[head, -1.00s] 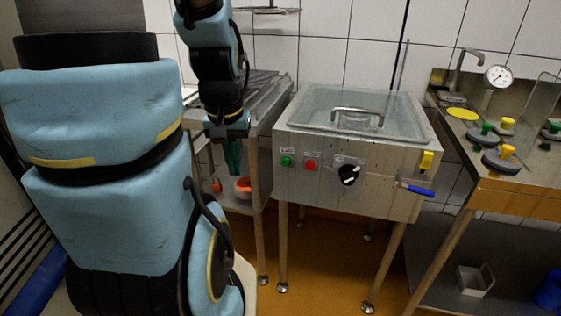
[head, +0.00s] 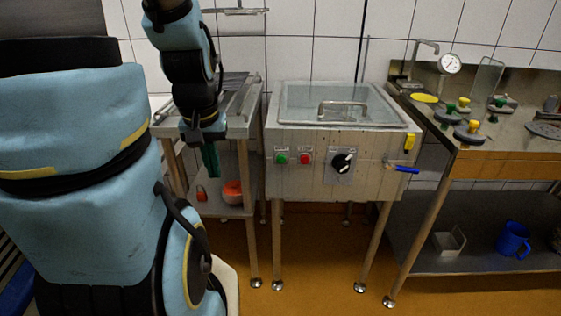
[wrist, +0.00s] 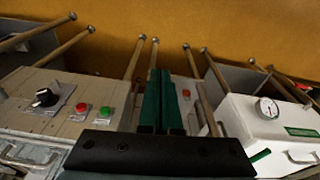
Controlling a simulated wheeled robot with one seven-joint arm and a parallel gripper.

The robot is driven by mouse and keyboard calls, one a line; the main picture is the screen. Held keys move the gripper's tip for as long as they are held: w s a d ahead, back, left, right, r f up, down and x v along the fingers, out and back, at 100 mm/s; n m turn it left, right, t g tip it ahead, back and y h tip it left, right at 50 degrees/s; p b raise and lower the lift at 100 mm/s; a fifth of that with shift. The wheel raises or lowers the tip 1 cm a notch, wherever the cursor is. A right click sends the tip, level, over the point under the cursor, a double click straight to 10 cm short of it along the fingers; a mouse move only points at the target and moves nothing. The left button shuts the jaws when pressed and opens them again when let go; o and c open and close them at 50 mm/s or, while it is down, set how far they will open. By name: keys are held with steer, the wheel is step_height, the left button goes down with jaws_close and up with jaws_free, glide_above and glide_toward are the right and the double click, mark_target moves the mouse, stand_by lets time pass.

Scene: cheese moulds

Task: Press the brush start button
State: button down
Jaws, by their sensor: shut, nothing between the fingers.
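A steel basin unit with a clear lid (head: 335,140) carries a green button (head: 281,158) and a red button (head: 305,158) on its front, left of a black knob (head: 343,162). The small labels above them are unreadable, so I cannot tell which button is the brush start. In the wrist view the green button (wrist: 105,112) and red button (wrist: 83,107) lie left of my fingers. My gripper (head: 211,160) has green fingers pointing down, left of the unit and apart from the buttons. In the wrist view my gripper (wrist: 160,100) is shut and empty.
A side table (head: 242,128) stands behind my gripper, with an orange bowl (head: 232,192) on its lower shelf. A blue-handled valve (head: 404,169) sticks out at the unit's right. A steel counter (head: 480,135) stands further right. A white box with a gauge (wrist: 250,125) shows in the wrist view.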

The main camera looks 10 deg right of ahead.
mark_target(281, 159)
steer(key=w+d+f+t+b, duration=0.3)
steer(key=w+d+f, duration=0.2)
steer(key=w+d, duration=0.25)
steer(key=w+d+f+t+b, duration=0.2)
steer(key=w+d+f+t, duration=0.25)
steer(key=w+d, duration=0.35)
steer(key=s+f+t+y+b, duration=0.3)
steer(key=s+t+y, duration=0.1)
steer(key=s+y, duration=0.4)
steer(key=shift+d+f+n+y+b, duration=0.3)
steer(key=shift+d+n+y+b, duration=0.1)
steer(key=shift+y, duration=0.4)
steer(key=shift+w, duration=0.15)
steer(key=shift+w+d+b, duration=0.1)
steer(key=shift+w+d, duration=0.15)
steer(key=shift+w, duration=1.2)
steer(key=shift+w+d+b, duration=0.1)
steer(key=shift+w+d, duration=0.15)
steer(key=shift+w, duration=1.15)
steer(key=shift+w+d+b, duration=0.1)
steer(key=shift+w+d, duration=0.15)
steer(key=shift+w, duration=1.2)
steer(key=shift+w, duration=0.1)
